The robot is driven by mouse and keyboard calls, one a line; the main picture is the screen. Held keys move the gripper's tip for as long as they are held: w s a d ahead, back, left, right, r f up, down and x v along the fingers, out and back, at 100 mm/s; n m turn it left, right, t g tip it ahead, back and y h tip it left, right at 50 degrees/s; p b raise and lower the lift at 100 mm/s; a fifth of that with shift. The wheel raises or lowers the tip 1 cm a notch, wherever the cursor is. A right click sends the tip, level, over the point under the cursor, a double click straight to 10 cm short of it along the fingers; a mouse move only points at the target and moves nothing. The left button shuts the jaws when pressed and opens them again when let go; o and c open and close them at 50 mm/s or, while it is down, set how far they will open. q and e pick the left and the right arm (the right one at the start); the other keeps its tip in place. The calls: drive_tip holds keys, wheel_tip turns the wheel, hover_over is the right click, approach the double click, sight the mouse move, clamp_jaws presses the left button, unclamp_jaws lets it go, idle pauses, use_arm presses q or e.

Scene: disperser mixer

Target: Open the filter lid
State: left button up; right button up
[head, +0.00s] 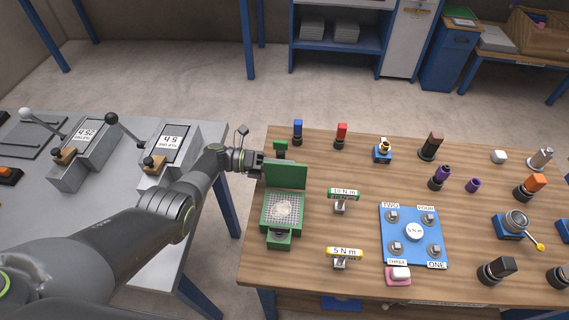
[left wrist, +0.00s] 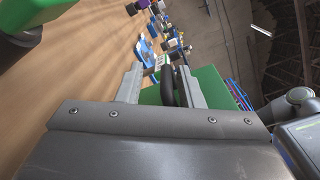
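The green filter (head: 266,226) stands at the left of the wooden table, with a pale lump on its mesh. Its green lid (head: 286,176) stands raised at the back edge, leaving the mesh uncovered. My left gripper (head: 259,163) is at the lid's upper left. In the left wrist view, its fingers (left wrist: 160,88) are apart, with a dark rounded piece (left wrist: 167,86), probably the lid's handle, between them close to the right finger. A gap shows on the other side. The lid's green face (left wrist: 212,88) lies behind the fingers. My right gripper is out of view.
Beside the filter stand a 10 N m tool (head: 343,195) and a 5 N m tool (head: 344,253). A blue plate (head: 414,252) with bolts lies right of them. A green-topped piece (head: 280,147) stands just behind the lid. A grey table (head: 120,230) is at left.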

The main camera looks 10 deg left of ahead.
use_arm(q)
drive_tip(key=a+b, duration=0.1)
drive_tip(key=a, duration=0.6)
drive_tip(key=shift+a, duration=0.3)
drive_tip(key=shift+a, duration=0.1)
